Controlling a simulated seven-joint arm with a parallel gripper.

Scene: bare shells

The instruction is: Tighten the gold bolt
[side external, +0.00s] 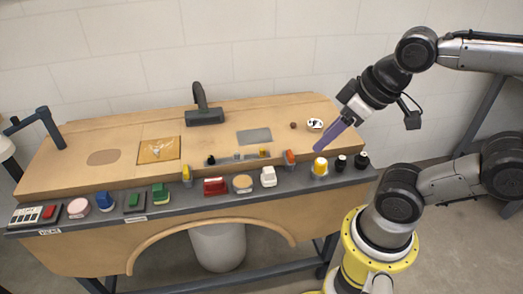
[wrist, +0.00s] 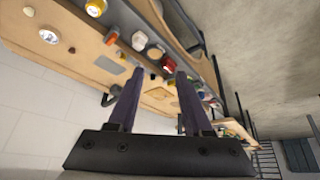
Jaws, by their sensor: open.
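I cannot make out the gold bolt for certain. In the side view a small yellowish piece (side external: 264,153) sits at the right end of a row of small parts on the wooden bench top; it is too small to identify. My gripper (side external: 329,139) has purple fingers and hangs tilted above the right end of the bench, left of and below my wrist. In the wrist view my gripper (wrist: 159,72) is open, with nothing between its two fingers. The bench parts show beyond the fingertips, apart from them.
A yellow knob (side external: 320,166) and black knobs (side external: 341,163) stand on the grey front ledge (side external: 220,205). Several coloured controls line it, including a red block (side external: 215,186) and a white block (side external: 268,176). A black lamp-like fixture (side external: 205,115) stands at the back. The right bench top has free room.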

